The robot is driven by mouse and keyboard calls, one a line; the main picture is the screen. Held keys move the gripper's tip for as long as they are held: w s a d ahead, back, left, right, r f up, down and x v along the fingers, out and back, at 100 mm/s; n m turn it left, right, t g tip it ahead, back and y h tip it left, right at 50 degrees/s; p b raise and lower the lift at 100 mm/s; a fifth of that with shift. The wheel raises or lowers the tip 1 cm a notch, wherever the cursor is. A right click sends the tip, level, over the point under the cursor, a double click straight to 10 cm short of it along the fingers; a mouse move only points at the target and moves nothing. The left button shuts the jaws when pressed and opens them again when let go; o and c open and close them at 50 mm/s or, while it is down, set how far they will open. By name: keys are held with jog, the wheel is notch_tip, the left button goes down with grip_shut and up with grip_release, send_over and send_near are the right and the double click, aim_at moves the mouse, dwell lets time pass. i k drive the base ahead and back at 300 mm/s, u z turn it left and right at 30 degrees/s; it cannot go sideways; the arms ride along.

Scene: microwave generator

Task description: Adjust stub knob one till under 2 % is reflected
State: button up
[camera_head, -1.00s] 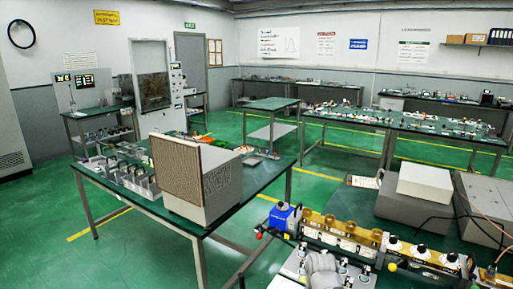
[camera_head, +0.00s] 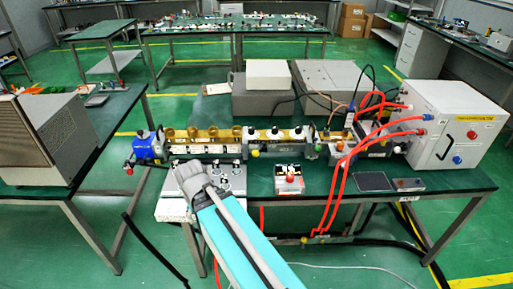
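I cannot tell which knob is stub knob one; no label is readable. The grey end of my arm, with my gripper (camera_head: 185,168) at its tip, is low in front of the brass sections, left of the white section. Its fingers are too small and foreshortened to judge. No reflected-power reading is legible.
A blue unit (camera_head: 147,145) ends the row at left. A white cabinet (camera_head: 450,125) with red hoses (camera_head: 345,165) stands at right. A small box with a red button (camera_head: 289,179) sits in front. Grey boxes (camera_head: 262,100) stand behind.

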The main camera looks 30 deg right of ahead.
aim_at(298, 128)
jog(key=z, duration=1.25)
